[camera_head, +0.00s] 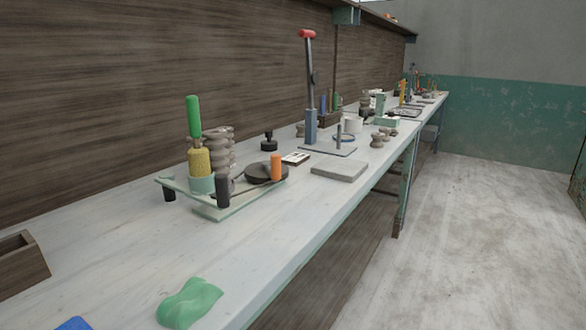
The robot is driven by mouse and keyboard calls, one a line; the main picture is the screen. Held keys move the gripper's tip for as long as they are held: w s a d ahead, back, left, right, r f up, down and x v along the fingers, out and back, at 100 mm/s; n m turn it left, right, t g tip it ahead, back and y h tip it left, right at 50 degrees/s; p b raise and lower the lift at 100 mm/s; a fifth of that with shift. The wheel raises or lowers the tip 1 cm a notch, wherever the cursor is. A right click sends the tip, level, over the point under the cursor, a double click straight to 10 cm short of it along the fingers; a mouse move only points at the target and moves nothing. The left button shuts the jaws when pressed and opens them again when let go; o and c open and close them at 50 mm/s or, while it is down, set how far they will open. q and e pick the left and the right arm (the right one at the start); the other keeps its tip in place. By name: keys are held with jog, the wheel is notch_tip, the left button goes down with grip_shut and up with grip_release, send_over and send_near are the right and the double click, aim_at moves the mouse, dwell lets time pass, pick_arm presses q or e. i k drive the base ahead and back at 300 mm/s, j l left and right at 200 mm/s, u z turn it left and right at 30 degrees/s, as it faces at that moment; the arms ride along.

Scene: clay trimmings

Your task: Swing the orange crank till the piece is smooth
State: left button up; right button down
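The orange crank handle (276,167) stands upright on the right side of a dark round disc (259,173). The disc is part of a small apparatus on a pale green plate (240,206) on the bench. A clay-coloured ribbed piece (219,150) stands at the back of the plate. In front of it is a yellow textured cylinder (199,162) with a green handle on top (193,117). A black upright knob (223,190) is near the plate's front. I cannot tell how smooth the piece is. Neither gripper is in view.
The white bench (110,255) runs away along a wooden wall. A grey slab (340,169) and a press with a red-tipped lever (308,36) stand beyond the apparatus. A green lump (189,303) and a wooden box (22,265) are nearer. Floor on the right is clear.

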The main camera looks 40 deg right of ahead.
aim_at(259, 172)
jog(key=i+l, duration=0.1)
jog(key=l, duration=0.35)
jog(key=i+l, duration=0.15)
jog(key=l, duration=0.35)
jog(key=i+l, duration=0.1)
jog(key=l, duration=0.35)
jog(key=i+l, duration=0.1)
jog(key=l, duration=0.4)
jog(key=i+l, duration=0.1)
jog(key=l, duration=0.35)
